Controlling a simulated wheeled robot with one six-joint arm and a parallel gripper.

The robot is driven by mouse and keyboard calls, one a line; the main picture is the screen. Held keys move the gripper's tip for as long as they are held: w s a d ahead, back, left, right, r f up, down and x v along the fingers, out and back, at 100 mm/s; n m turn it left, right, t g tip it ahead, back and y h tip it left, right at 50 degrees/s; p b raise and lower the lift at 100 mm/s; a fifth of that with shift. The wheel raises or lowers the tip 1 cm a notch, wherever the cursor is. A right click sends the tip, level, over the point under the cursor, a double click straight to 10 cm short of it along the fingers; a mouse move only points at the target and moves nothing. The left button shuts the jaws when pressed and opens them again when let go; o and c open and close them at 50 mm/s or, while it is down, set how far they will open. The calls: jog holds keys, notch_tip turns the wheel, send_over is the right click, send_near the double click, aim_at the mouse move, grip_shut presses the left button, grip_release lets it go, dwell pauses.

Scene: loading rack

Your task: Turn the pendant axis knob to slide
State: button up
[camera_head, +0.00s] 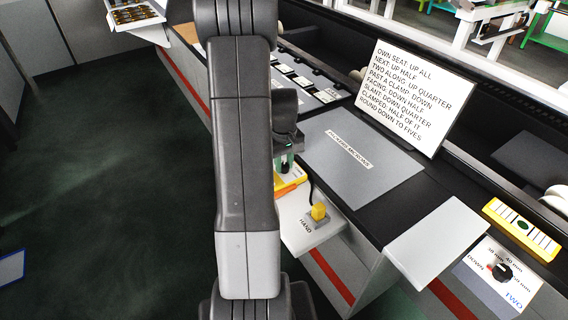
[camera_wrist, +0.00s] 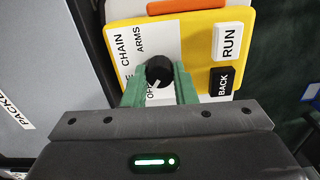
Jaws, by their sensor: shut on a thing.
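The yellow pendant (camera_wrist: 210,50) fills the upper middle of the wrist view, with a white label panel (camera_wrist: 135,50). Its black axis knob (camera_wrist: 158,72) sits between the green fingers of my gripper (camera_wrist: 160,88), which is shut on it. A white mark on the knob faces down-left, beside lettering that starts "OF". "CHAIN" and "ARMS" read clearly; another label ending in "E" is mostly hidden by the left finger. In the head view the pendant (camera_head: 292,183) lies partly behind my arm, with my gripper (camera_head: 286,160) above it.
RUN (camera_wrist: 229,41) and BACK (camera_wrist: 224,81) buttons are beside the knob. A yellow plug (camera_head: 319,212) stands on the white HAND shelf (camera_head: 300,235). A grey panel (camera_head: 345,175) and an instruction board (camera_head: 415,95) are behind. A second dial (camera_head: 502,271) is at right.

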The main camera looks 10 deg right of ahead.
aim_at(284, 164)
jog(key=m+b, duration=0.1)
jog(key=m, duration=0.5)
jog(key=shift+m+b, duration=0.3)
dwell(0.4)
jog(key=o, duration=1)
notch_tip(284, 164, up, 14)
jog(key=shift+f, duration=0.1)
